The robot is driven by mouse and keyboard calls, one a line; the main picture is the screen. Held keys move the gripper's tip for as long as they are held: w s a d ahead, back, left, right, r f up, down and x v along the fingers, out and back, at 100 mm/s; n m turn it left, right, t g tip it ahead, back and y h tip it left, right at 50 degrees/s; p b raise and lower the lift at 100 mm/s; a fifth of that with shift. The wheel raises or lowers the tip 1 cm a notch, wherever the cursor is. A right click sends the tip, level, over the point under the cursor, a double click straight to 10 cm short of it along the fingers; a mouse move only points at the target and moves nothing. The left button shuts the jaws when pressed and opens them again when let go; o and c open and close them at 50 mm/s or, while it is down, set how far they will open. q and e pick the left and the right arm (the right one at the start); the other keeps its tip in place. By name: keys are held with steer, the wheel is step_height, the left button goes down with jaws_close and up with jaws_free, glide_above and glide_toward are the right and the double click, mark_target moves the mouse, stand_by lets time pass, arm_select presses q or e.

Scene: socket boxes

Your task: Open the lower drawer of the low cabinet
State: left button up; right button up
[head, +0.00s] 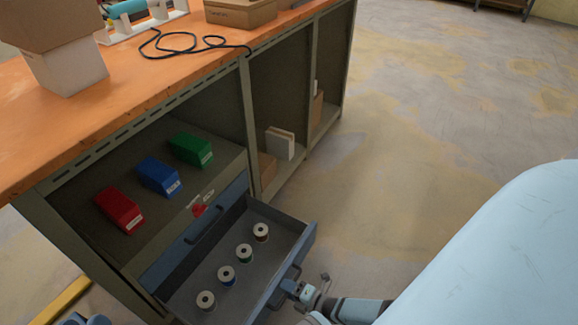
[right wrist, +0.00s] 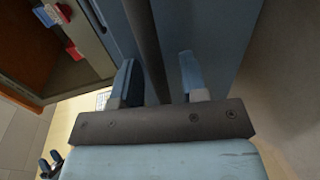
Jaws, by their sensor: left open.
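The low cabinet (head: 250,125) has an orange worktop. Its lower drawer (head: 275,221) stands pulled out, with several spools standing in it. A blue front with a handle (head: 205,219), seemingly the upper drawer, is closed above it. My right gripper (head: 289,285) is at the front of the lower drawer.
Red (head: 119,209), blue (head: 159,175) and green (head: 191,149) bins sit inside the cabinet above the drawers. A white carton (head: 66,68), a cardboard box (head: 240,12) and a black cable (head: 185,48) lie on the worktop. The floor (head: 420,150) to the right is clear.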

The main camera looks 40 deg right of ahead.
arm_select(q)
steer(key=r+p, duration=0.1)
steer(key=r, duration=0.1)
steer(key=r+t+p, duration=0.1)
steer(key=r, duration=0.1)
steer(key=r+t+p, duration=0.1)
steer(key=p, duration=0.1)
steer(key=shift+s+a+r, duration=0.2)
steer(key=shift+a+r, duration=0.1)
steer(key=shift+r, duration=0.1)
arm_select(e)
steer(key=v, duration=1.3)
steer(key=shift+s, duration=0.4)
steer(key=shift+d+r, duration=0.1)
